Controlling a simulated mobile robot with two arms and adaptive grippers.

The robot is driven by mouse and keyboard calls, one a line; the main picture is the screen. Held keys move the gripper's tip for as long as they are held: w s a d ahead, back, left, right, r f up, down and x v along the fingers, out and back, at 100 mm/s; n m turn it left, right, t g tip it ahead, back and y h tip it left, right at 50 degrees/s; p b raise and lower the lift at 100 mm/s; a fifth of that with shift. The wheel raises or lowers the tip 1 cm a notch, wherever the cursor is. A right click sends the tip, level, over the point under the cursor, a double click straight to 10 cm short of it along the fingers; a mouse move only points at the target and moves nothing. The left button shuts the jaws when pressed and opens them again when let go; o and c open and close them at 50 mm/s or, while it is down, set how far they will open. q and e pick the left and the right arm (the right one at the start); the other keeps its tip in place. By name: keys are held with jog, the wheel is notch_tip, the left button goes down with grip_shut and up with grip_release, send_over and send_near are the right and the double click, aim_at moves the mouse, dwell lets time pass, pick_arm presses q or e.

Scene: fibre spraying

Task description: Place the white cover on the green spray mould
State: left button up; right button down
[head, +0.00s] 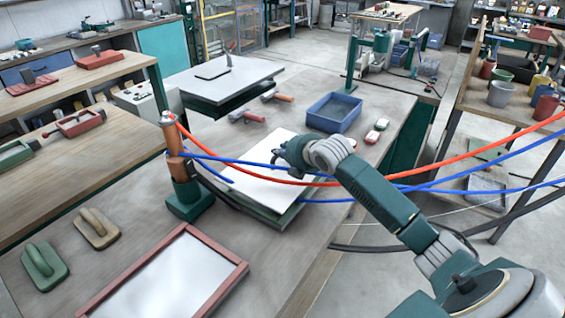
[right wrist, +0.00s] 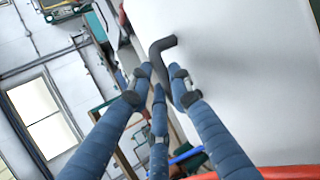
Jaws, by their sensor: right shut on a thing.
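The white cover (head: 262,165) is a thin flat plate in the middle of the bench, directly over a green block that looks like the spray mould (head: 268,213). Only the near edge of the green block shows; I cannot tell whether the cover touches it or hangs slightly above. My right gripper (head: 290,154) is at the cover's far right part. In the right wrist view its blue fingers (right wrist: 162,78) close around a dark bent handle (right wrist: 163,46) against the white cover (right wrist: 240,75). My left gripper is not in view.
Red and blue hoses (head: 445,160) cross in front of the cover. An orange and green spray tool (head: 182,175) stands at its left. A blue bin (head: 334,111) is behind right. A red-framed panel (head: 170,275) lies in front. Another grey-topped green block (head: 224,82) stands behind.

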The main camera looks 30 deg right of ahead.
aim_at(283, 164)
jog(key=shift+f+p, duration=0.35)
jog(key=shift+f, duration=2.05)
jog(key=c, duration=1.6)
grip_release()
jog(key=b+v, duration=0.1)
jog(key=v, duration=0.9)
jog(key=shift+s+b, duration=0.3)
jog(key=shift+s, duration=0.1)
jog(key=shift+s+a+r, duration=0.1)
jog(key=shift+s+r, duration=0.35)
jog(key=shift+r, duration=0.05)
